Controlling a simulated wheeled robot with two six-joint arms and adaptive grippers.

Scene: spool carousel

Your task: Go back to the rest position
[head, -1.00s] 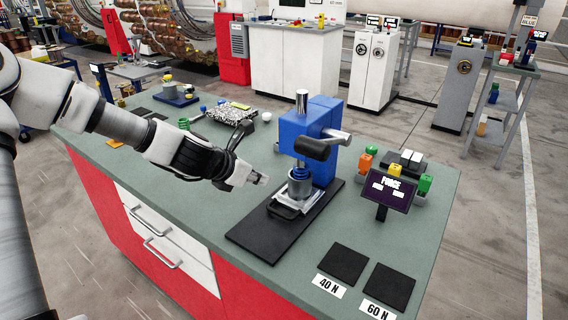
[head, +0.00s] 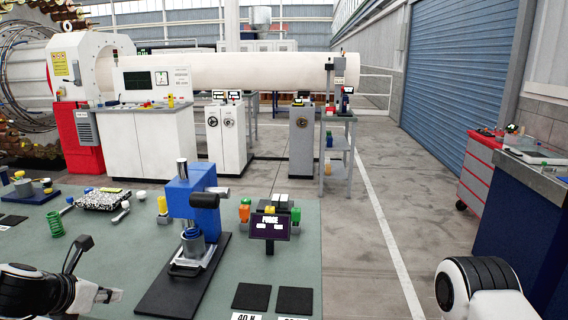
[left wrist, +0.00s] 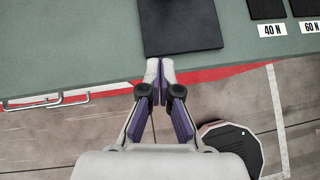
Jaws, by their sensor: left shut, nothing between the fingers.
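My left gripper (head: 112,295) is at the lower left of the head view, over the near part of the green workbench top (head: 105,255). In the left wrist view its fingers (left wrist: 160,80) are together and empty, above the bench's red front edge. My right arm shows at the lower right of the head view, but its gripper is out of the picture. The blue press (head: 185,195) stands on its black base plate (head: 165,300), to the right of my left gripper and apart from it.
Two black pads (head: 252,297) lie near the front edge. A green spring (head: 55,224) stands at left. Open floor (head: 360,240) lies right of the bench, before a dark blue cabinet (head: 525,215).

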